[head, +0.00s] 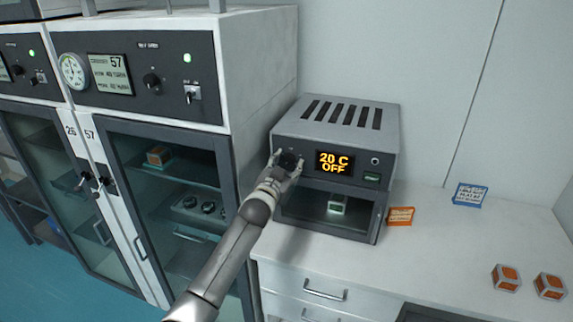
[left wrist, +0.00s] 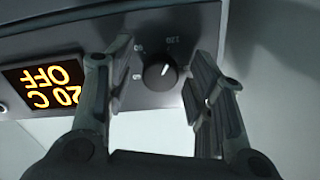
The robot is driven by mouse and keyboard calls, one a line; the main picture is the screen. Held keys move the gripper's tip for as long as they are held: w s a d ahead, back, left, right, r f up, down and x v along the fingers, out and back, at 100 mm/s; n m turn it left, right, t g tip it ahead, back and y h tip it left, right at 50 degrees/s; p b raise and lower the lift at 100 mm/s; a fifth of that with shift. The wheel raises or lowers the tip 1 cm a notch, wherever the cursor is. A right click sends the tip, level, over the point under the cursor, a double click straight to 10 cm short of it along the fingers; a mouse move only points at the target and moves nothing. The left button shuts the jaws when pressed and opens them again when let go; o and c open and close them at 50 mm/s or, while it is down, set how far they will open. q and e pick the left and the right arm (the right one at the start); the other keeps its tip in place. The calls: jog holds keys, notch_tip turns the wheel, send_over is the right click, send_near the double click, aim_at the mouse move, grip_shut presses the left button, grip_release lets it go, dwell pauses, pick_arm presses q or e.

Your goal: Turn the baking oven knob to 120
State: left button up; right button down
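The baking oven (head: 335,125) is a small grey box with a slotted top on the white counter. Its orange display (head: 335,162) reads 20 C OFF; it also shows upside down in the left wrist view (left wrist: 45,85). The knob (left wrist: 160,74) is black and round with a white pointer line, and a mark reading 120 is printed near it. My left gripper (head: 288,162) is at the knob; in the left wrist view its fingers (left wrist: 158,85) are open on either side of the knob, with gaps visible. My right gripper is not in view.
A tall white cabinet (head: 265,80) with a control panel stands close left of the oven. An orange card (head: 400,216), a blue card (head: 469,195) and two orange-and-white cubes (head: 506,278) are on the counter at right. The counter between them is clear.

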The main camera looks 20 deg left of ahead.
pick_arm(q)
jog(key=shift+r, duration=0.1)
jog(key=s, duration=1.2)
jog(key=shift+a, duration=0.2)
